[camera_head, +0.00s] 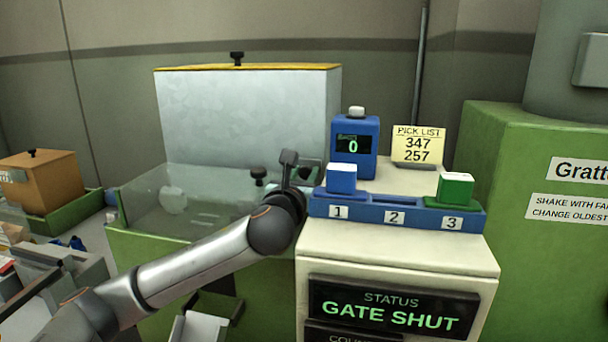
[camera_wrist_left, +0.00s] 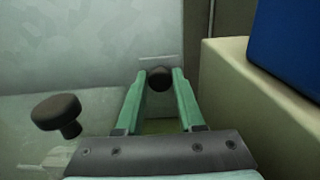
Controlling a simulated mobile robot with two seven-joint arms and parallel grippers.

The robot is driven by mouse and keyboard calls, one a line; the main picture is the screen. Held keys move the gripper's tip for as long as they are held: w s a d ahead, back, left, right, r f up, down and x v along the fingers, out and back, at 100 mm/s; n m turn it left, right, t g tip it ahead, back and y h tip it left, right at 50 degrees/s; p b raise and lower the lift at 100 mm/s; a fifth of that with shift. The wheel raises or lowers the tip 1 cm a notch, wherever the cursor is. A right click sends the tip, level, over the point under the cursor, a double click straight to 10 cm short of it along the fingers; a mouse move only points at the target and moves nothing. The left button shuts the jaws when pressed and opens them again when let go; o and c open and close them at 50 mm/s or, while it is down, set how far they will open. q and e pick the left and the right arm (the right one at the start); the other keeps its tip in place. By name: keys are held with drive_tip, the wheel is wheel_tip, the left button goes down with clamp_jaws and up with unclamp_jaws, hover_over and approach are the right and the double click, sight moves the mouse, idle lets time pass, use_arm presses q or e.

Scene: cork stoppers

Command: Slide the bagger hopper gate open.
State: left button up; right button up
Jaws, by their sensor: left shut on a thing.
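The bagger hopper is the large pale grey metal box (camera_head: 250,115) with a yellow top edge, at the back. My left gripper (camera_head: 308,172) is at its lower right corner, beside the white cabinet. In the left wrist view, the green fingers of my left gripper (camera_wrist_left: 160,88) are shut on a dark round knob (camera_wrist_left: 160,77) in front of the grey hopper face. In the head view my gripper and wrist largely hide that knob and the gate. The status display (camera_head: 383,312) reads GATE SHUT. My right gripper is out of view.
A second dark knob (camera_head: 258,174) stands left of my gripper, above the clear-walled bin (camera_head: 150,200). A blue counter device (camera_head: 354,145) reading 0 and a numbered blue rack (camera_head: 365,207) stand close on the right. A pick list (camera_head: 418,146) shows 347 and 257.

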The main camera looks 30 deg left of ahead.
use_arm(q)
clamp_jaws()
idle(0.8)
